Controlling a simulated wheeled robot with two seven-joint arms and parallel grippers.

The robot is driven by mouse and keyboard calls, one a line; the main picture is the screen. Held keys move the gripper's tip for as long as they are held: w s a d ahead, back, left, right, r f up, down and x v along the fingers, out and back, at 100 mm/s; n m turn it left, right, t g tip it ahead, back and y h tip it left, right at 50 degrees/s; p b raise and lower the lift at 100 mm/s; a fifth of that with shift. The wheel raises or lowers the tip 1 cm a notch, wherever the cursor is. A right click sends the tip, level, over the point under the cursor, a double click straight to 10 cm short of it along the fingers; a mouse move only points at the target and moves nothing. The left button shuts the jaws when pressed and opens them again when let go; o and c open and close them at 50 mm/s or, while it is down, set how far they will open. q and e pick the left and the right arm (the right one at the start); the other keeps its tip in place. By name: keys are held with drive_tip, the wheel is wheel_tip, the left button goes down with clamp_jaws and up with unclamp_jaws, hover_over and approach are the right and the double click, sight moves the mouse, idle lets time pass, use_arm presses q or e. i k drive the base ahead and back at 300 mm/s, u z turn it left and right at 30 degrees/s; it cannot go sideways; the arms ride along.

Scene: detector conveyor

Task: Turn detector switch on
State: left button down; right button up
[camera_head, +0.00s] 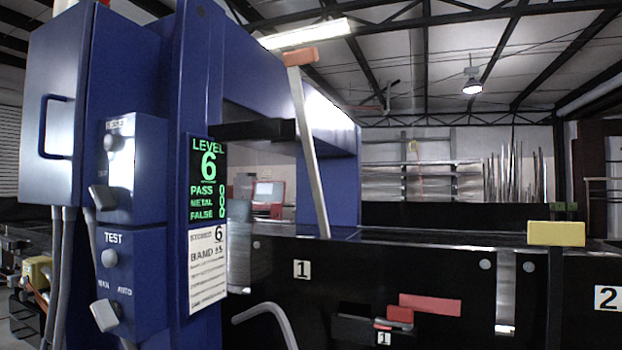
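The blue metal detector (340,195) stands at the left and centre. On its side an upper control box (146,207) has a round RESET knob (111,143) and a grey switch lever (102,198) below it; glare washes out part of the switch label. A lower box has a TEST knob (109,258) and a second grey switch (105,315) marked MAN and AUTO. The display (208,180) is lit green and reads LEVEL 6, PASS, METAL and FALSE. Neither of my grippers shows in the head view.
The black conveyor side (450,275) runs to the right, with numbered labels and a red-handled piece (400,315) at its front. A pale bar with an orange end (302,57) slants up before the detector's opening. A yellow block (556,233) stands up at the right. Grey cables hang below the boxes.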

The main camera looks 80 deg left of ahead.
sight(106, 200)
drive_tip(key=u, duration=2.95)
drive_tip(key=k, duration=0.25)
drive_tip(key=u, duration=0.65)
